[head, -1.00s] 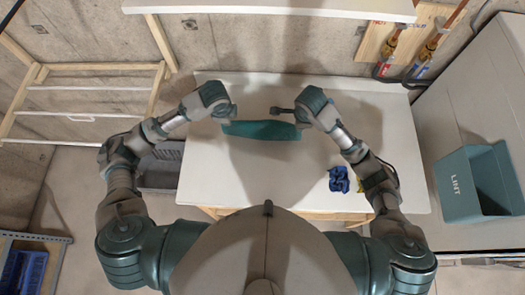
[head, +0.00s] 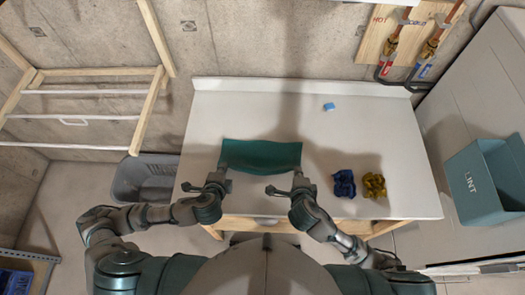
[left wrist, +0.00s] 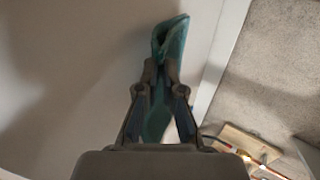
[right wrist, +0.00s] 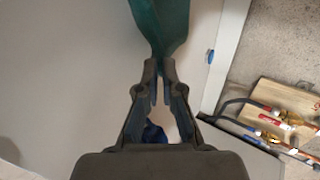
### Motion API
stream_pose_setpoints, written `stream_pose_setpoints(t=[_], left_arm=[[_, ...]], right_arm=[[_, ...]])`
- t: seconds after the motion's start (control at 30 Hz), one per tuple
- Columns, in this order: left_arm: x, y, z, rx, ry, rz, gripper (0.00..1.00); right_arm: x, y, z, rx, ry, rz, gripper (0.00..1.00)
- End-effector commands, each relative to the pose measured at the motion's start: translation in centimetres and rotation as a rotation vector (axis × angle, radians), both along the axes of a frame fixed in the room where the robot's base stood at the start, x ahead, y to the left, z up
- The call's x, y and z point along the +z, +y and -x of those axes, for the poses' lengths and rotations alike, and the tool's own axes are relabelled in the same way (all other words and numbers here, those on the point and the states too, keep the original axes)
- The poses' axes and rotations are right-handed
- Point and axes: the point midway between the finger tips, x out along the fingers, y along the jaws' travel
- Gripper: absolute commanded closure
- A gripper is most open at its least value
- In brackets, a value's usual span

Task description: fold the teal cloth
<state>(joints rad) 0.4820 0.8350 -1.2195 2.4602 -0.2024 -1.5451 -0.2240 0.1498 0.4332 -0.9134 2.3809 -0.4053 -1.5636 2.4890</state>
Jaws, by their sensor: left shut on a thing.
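The teal cloth (head: 262,156) is a wide, short piece over the near middle of the white table, its near edge curving between my two grippers. My left gripper (head: 223,172) is shut on its near left corner; the left wrist view shows the teal cloth (left wrist: 171,40) bent into a loop beyond the fingertips. My right gripper (head: 298,176) is at the near right corner; in the right wrist view the teal cloth (right wrist: 160,25) narrows into its nearly closed fingertips. I cannot tell how many layers the cloth has, or how much of it touches the table.
On the white table (head: 240,105), a crumpled blue cloth (head: 344,184) and a yellow cloth (head: 374,186) lie right of my right gripper. A small blue block (head: 329,106) sits at the back. A grey basket (head: 147,182) is left; a LINT bin (head: 486,182) is right.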

Motion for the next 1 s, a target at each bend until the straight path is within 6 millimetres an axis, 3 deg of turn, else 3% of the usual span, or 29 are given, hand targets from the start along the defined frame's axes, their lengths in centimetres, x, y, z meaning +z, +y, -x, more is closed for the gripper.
stream_pose_setpoints(t=[0.3,0.33,0.47,0.83,1.0], left_arm=[[0.0,0.0,0.1,0.000,-0.011,0.000,1.00],[0.0,0.0,0.1,0.001,-0.011,-0.001,0.87],[0.0,-0.1,0.1,0.000,-0.011,-0.001,0.54],[0.0,0.0,0.1,0.001,-0.010,-0.001,0.54],[1.0,0.0,0.2,0.000,-0.009,0.000,0.54]], right_arm=[[0.0,0.0,0.1,0.000,-0.010,0.000,1.00],[0.0,0.0,0.1,0.000,-0.010,0.000,0.88],[-0.1,-0.1,0.1,0.000,-0.010,-0.001,0.55],[0.0,0.0,0.1,0.000,-0.009,0.000,0.54],[1.0,0.0,0.2,0.000,-0.008,-0.001,0.54]])
